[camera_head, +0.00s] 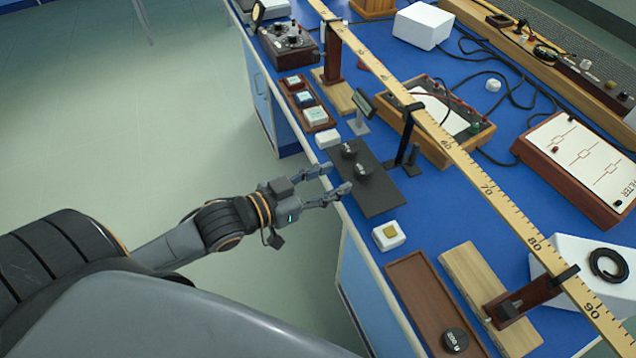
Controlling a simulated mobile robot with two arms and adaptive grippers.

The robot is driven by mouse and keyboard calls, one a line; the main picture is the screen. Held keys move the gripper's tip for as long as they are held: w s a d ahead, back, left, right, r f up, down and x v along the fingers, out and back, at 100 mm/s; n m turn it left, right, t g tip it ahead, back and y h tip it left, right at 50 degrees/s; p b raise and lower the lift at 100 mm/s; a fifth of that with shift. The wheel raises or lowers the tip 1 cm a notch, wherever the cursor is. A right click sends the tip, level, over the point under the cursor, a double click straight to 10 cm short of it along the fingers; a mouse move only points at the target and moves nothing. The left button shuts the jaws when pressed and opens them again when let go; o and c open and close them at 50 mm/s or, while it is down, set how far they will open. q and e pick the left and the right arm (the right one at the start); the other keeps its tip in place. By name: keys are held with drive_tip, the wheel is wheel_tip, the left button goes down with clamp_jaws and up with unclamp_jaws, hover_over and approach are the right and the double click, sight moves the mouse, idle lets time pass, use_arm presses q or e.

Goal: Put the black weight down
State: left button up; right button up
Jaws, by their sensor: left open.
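Two small black weights stand upright on a dark mat (380,198) near the bench's left edge: a farther weight (349,149) and a nearer weight (364,172). Another black weight (455,340), with pale markings, sits at the near end of a brown wooden tray (408,283). My left gripper (340,178) is open at the bench edge. Its fingers point right towards the mat, just left of the nearer weight, and nothing shows between them. I cannot tell the fingertips' height above the bench. My right gripper is out of view.
A long yellow ruler (487,188) runs diagonally over the blue bench on stands. A white block with a yellow top (388,236) stands between mat and tray. A dark stand (407,140) rises behind the mat. Floor (130,120) lies open at left.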

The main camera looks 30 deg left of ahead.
use_arm(q)
drive_tip(key=shift+v, duration=1.3)
